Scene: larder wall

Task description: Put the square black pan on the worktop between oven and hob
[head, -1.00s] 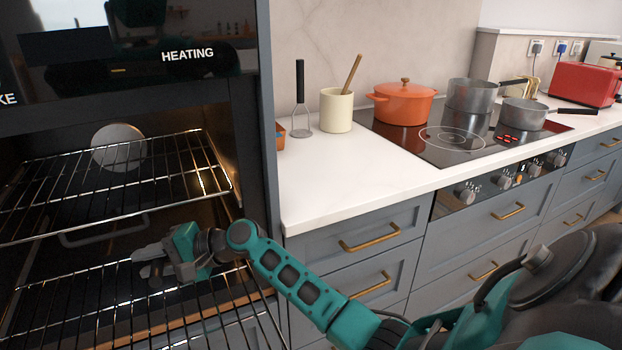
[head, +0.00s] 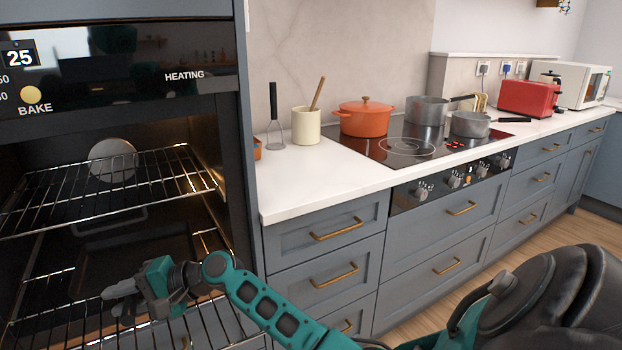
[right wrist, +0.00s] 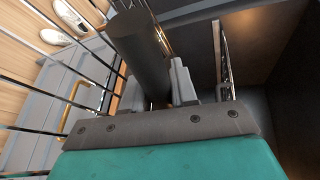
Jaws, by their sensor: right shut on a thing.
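My right gripper (head: 115,289) is inside the open oven, just over the lower wire rack, its fingers pointing left. In the right wrist view its fingers (right wrist: 158,92) are shut on a dark, rounded bar (right wrist: 143,48), which looks like the black pan's handle. In the head view the pan's body is hard to make out; a dark flat shape lies in the shadow behind the gripper. The white worktop (head: 315,172) between oven and hob (head: 405,150) has a clear front part. My left gripper is not in view.
A cream pot (head: 306,127) with a wooden spoon and a masher (head: 274,125) stand at the back of the worktop. An orange pot (head: 365,120) and two grey saucepans stand on the hob. The upper oven rack (head: 120,190) is above my gripper, and the oven's right wall is beside my arm.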

